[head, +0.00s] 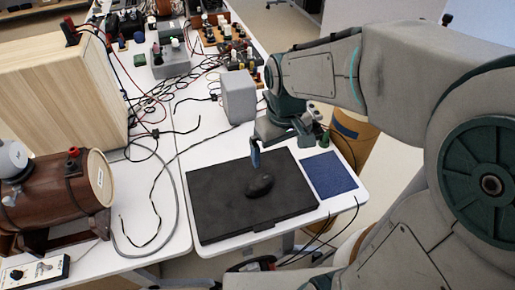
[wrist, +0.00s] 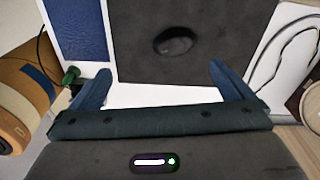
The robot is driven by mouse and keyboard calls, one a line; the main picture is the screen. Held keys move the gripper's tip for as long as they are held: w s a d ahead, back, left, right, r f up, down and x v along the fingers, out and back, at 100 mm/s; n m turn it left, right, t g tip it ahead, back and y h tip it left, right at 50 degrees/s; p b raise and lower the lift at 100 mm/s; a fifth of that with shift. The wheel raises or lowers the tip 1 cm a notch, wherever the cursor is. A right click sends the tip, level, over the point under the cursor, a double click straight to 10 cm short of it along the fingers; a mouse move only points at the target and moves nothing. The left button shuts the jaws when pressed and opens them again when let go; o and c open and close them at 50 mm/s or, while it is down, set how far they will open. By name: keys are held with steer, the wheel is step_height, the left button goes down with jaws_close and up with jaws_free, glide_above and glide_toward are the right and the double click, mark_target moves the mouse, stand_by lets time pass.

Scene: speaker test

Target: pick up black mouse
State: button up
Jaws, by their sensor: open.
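The black mouse (head: 260,186) lies on a closed black laptop (head: 215,205) on the white table. In the wrist view the mouse (wrist: 175,42) sits ahead of my fingers on the dark laptop lid (wrist: 140,65), near the middle of the picture. My gripper (head: 256,160) is above the laptop near the mouse in the head view. In the wrist view my gripper (wrist: 160,82) has its two blue fingers spread wide with nothing between them. One finger is mostly hidden in the head view.
A blue pad (head: 329,175) lies right of the laptop. A grey speaker box (head: 238,96) stands behind it. Cables (head: 150,205) run across the table at left. A wooden cabinet (head: 60,95) and a brown cylinder (head: 60,195) stand further left.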

steer(key=n, duration=0.2)
glide_above(260, 180)
step_height(260, 180, down, 4)
steer(key=shift+g, duration=0.4)
step_height(260, 180, down, 14)
steer(key=shift+r+b, duration=0.15)
steer(key=shift+b, duration=0.65)
steer(key=c, duration=0.8)
